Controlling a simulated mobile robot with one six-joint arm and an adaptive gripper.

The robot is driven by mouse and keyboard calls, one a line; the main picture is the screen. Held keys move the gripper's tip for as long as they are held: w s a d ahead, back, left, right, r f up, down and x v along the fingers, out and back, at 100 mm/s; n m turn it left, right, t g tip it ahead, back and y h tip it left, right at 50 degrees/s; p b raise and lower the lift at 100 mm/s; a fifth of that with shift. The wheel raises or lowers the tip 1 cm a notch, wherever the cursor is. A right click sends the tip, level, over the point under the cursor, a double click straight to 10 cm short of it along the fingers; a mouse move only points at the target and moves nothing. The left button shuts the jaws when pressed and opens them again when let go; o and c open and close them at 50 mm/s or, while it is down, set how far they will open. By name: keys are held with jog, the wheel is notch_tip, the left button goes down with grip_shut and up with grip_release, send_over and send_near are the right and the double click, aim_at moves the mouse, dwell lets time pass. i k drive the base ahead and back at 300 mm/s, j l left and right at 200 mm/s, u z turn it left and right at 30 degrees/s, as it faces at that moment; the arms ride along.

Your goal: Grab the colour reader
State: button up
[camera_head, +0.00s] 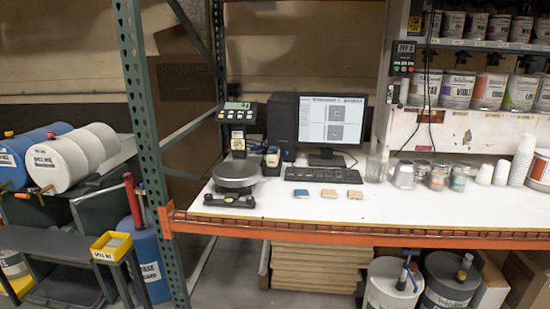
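I cannot tell for certain which thing is the colour reader. A small dark device with a pale, yellowish top (271,157) stands on the white bench (440,207), between the round scale (236,173) and the keyboard (311,174); it is too small to make out. A black unit with a lit green display (237,107) rises behind the scale. Another black box with a display and coloured buttons (403,58) hangs on the rack post at right. My gripper is not in view.
A monitor (331,120) and computer tower (283,124) stand at the back. Blue and tan blocks (302,193) lie in front of the keyboard. Cans and cups (438,178) fill the bench's right. A green upright (147,135) and orange beam (330,231) edge the bench.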

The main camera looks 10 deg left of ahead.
aim_at(273, 156)
jog(key=i+j+u, duration=0.15)
jog(key=i+j, duration=0.2)
jog(key=i, duration=0.25)
jog(key=i+j+u, duration=0.1)
jog(key=i+j, duration=0.15)
jog(key=i, duration=0.35)
jog(key=i+j+u, duration=0.15)
jog(key=i, duration=0.45)
jog(key=i+j+u, duration=0.15)
jog(key=i, duration=0.45)
